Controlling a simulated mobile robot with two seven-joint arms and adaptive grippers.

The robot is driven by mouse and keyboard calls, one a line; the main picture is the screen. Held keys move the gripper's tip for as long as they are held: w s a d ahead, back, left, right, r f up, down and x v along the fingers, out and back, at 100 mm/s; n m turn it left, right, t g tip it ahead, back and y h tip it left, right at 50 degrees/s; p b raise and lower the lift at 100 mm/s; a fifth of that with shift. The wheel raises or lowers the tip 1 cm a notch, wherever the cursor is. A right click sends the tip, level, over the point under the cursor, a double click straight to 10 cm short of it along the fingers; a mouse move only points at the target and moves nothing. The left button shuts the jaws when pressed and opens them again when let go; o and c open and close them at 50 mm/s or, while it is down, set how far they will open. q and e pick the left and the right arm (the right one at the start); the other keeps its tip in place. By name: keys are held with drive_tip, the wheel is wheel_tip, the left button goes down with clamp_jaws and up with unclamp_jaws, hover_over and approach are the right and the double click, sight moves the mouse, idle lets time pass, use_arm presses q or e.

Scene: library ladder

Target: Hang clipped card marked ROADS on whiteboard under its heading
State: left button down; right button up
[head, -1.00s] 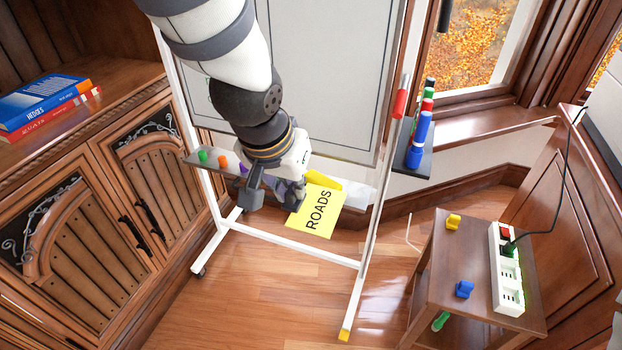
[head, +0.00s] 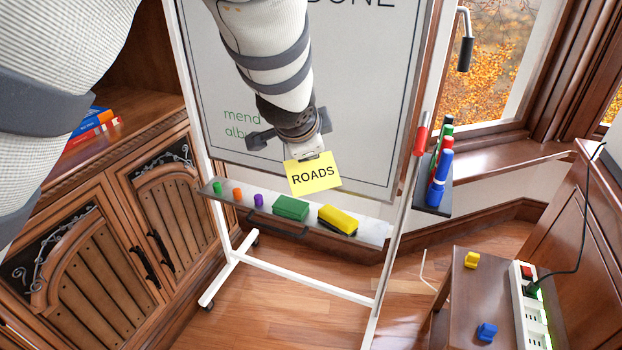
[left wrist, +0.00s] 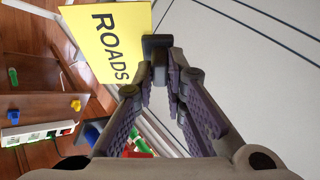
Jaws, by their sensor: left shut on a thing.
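The yellow ROADS card (head: 314,174) is upright, slightly tilted, in front of the lower part of the whiteboard (head: 372,110). My left gripper (head: 306,153) is above the card and shut on its dark clip (left wrist: 157,44); the left wrist view shows the card (left wrist: 108,42) beside the fingertips (left wrist: 160,72). I cannot tell whether clip or card touches the board. My right gripper is not in view.
The board's tray (head: 374,232) holds small coloured pieces, a green block (head: 291,208) and a yellow eraser-like block (head: 338,219). Markers (head: 440,170) stand at the board's right. A small table (head: 470,295) with a power strip (head: 528,310) is at right, cabinets (head: 95,225) at left.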

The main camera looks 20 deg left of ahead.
use_arm(q)
drive_tip(key=w+r+m+t+h, duration=0.1)
drive_tip(key=m, duration=0.1)
drive_tip(key=w+r+m+t+h, duration=0.1)
drive_tip(key=m+t, duration=0.1)
drive_tip(key=w+r+m+t+h, duration=0.1)
drive_tip(key=w+m, duration=0.1)
drive_tip(key=shift+a+t, duration=0.3)
drive_tip(key=shift+a, duration=0.05)
drive_tip(key=r+m+t+h, duration=0.1)
drive_tip(key=m+h, duration=0.1)
drive_tip(key=w+r+m+t+h, duration=0.1)
drive_tip(key=r+m+h, duration=0.1)
drive_tip(key=w+d+r+m+t+h, duration=0.1)
drive_tip(key=m+h, duration=0.1)
drive_tip(key=shift+r, duration=0.4)
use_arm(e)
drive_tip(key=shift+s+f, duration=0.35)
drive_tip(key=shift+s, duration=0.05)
use_arm(q)
drive_tip(key=w+b, duration=0.2)
drive_tip(key=w, duration=0.5)
drive_tip(key=shift+w+d+b, duration=0.15)
drive_tip(key=shift+b, duration=0.25)
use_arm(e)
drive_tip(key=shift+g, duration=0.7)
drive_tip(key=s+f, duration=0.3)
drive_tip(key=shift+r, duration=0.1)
